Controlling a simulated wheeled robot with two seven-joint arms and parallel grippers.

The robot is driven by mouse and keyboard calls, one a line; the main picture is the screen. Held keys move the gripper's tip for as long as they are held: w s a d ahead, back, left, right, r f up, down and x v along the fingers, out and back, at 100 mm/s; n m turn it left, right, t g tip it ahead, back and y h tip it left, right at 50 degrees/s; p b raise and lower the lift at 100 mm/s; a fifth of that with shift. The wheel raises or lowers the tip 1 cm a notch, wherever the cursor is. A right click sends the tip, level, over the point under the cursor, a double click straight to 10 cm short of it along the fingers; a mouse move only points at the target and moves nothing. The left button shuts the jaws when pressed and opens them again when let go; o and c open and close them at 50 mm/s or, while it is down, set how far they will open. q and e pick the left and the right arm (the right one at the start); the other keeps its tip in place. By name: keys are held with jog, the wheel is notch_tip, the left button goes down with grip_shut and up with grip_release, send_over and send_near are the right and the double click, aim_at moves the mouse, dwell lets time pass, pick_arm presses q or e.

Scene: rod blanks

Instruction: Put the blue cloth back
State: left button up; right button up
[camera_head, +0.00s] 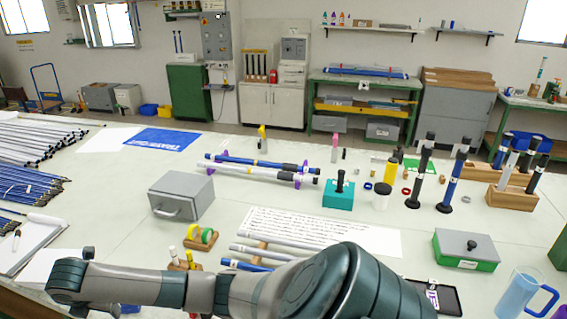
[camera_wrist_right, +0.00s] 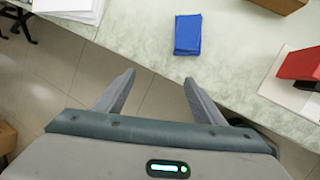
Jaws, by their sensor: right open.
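A folded blue cloth (camera_wrist_right: 187,35) lies on the pale table near its edge in the right wrist view. My right gripper (camera_wrist_right: 159,77) is open and empty, its two fingers well apart. The cloth lies beyond the fingertips, slightly right of the middle between them, with a gap in the picture. I cannot make out the cloth in the head view, where my arm crosses the front of the table. A flat blue printed sheet (camera_head: 162,139) lies at the table's back left. My left gripper is not in view.
In the wrist view, a red object (camera_wrist_right: 302,64) stands right of the cloth and white sheets (camera_wrist_right: 70,8) lie at the upper left. The head view shows a grey metal box (camera_head: 181,196), rods on purple supports (camera_head: 262,172) and a green-and-grey box (camera_head: 466,250).

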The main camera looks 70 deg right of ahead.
jog(key=s+a+f+m+t+y, duration=0.1)
jog(key=a+f+m+t+y, duration=0.2)
jog(key=a, duration=0.4)
jog(key=s+a+f+m+t+y, duration=0.2)
jog(key=a+f+m, duration=0.15)
jog(key=a, duration=0.35)
jog(key=s+d+f+m+g+h, duration=0.1)
jog(key=s+d+f+m, duration=0.1)
jog(key=s+f, duration=0.5)
jog(key=s+d+f+m+g, duration=0.1)
jog(key=s+f+m, duration=0.15)
jog(key=f, duration=0.85)
jog(key=s+d+f+m+g+h, duration=0.1)
jog(key=s+d+f+m, duration=0.1)
jog(key=s+f, duration=0.5)
jog(key=s+d+f+m+g, duration=0.2)
jog(key=s+d+f+m, duration=0.1)
jog(key=s+f, duration=1.15)
jog(key=s+f+m+g, duration=0.1)
jog(key=s+f, duration=0.3)
jog(key=s, duration=0.9)
jog(key=s+f+m+g, duration=0.2)
jog(key=s+f, duration=0.2)
jog(key=s, duration=0.9)
jog(key=shift+s+f+m+h, duration=0.3)
jog(key=shift+s, duration=0.05)
